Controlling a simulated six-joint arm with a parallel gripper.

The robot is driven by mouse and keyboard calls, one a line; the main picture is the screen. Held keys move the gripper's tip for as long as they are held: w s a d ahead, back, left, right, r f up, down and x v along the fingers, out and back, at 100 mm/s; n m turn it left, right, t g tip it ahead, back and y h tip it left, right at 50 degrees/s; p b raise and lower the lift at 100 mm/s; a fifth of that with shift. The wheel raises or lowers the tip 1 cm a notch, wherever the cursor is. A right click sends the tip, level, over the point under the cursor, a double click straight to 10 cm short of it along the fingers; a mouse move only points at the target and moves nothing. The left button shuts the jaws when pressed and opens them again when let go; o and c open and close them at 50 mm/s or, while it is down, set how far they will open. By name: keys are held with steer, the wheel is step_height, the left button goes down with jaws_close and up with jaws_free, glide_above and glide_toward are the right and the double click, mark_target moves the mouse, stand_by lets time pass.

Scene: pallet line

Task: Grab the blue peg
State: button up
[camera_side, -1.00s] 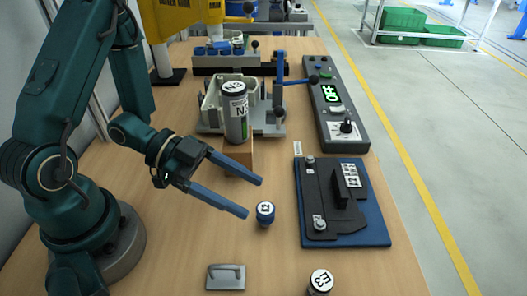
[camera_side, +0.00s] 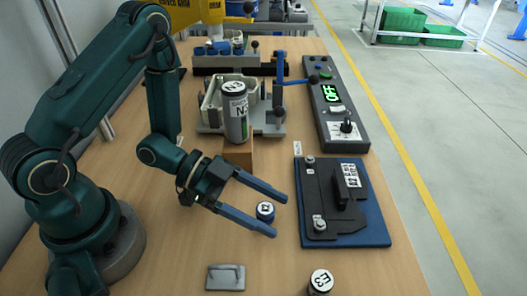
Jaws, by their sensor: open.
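The blue peg (camera_side: 265,211) stands upright on the wooden table, with a white marked label on its top. My gripper (camera_side: 281,216) is open, its two long blue fingers pointing right and slightly down in the picture. The peg shows between the two fingers, near their tips. A gap shows around the peg, and I cannot tell whether either finger touches it.
A blue-based fixture (camera_side: 369,225) lies to the right. A grey cylinder (camera_side: 236,112) stands on a wooden block behind. A dark peg marked E3 (camera_side: 320,281) and a grey handled plate (camera_side: 225,277) sit in front. A control box (camera_side: 340,115) stands at the back right.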

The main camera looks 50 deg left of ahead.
jaws_close()
steer(key=shift+r, duration=0.2)
